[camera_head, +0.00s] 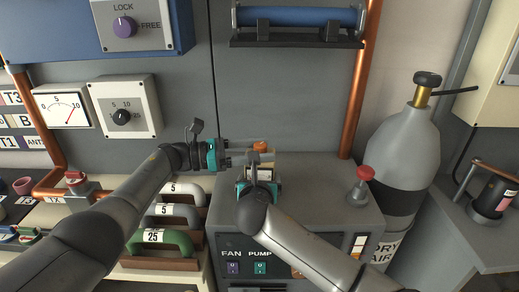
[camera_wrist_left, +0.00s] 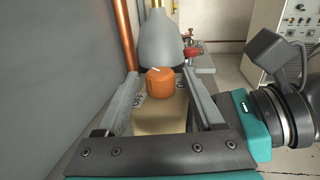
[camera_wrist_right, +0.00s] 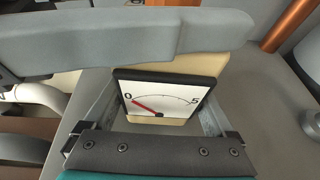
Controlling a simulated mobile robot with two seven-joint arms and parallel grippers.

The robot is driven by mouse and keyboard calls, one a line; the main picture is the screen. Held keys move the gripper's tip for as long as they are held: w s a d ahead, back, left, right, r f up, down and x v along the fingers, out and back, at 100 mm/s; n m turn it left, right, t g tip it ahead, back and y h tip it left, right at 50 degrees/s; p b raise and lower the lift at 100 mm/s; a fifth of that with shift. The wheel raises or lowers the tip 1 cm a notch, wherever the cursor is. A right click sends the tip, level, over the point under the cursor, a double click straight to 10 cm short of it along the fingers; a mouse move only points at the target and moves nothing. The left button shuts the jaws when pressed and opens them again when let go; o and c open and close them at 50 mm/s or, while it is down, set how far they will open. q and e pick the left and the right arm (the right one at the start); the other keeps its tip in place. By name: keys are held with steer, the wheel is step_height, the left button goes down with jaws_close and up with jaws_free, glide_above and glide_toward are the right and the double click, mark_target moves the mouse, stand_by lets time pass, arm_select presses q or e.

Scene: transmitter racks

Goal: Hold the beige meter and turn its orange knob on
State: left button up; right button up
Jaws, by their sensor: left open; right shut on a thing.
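The beige meter (camera_head: 266,160) is held above the grey cabinet by my right gripper (camera_head: 262,180). In the right wrist view its white dial face (camera_wrist_right: 170,97) shows a red needle near 0. One finger of my left arm's gripper crosses that view. The orange knob (camera_head: 260,146) sits on the meter's beige end and also shows in the left wrist view (camera_wrist_left: 159,82), with a white pointer line and an "OFF" label beside it. My left gripper (camera_wrist_left: 162,76) is open, one finger on each side of the knob, with gaps visible.
A red-topped knob (camera_head: 364,174) stands on the grey cabinet (camera_head: 325,205), right of the grippers. A grey gas cylinder (camera_head: 401,140) stands farther right. A copper pipe (camera_head: 360,90) runs up the wall behind. Green and grey handles (camera_head: 165,238) lie below my left arm.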

arm_select(q)
steer(key=s+a, duration=0.2)
steer(key=a, duration=0.9)
steer(key=shift+s+a, duration=0.15)
steer(key=shift+a, duration=0.25)
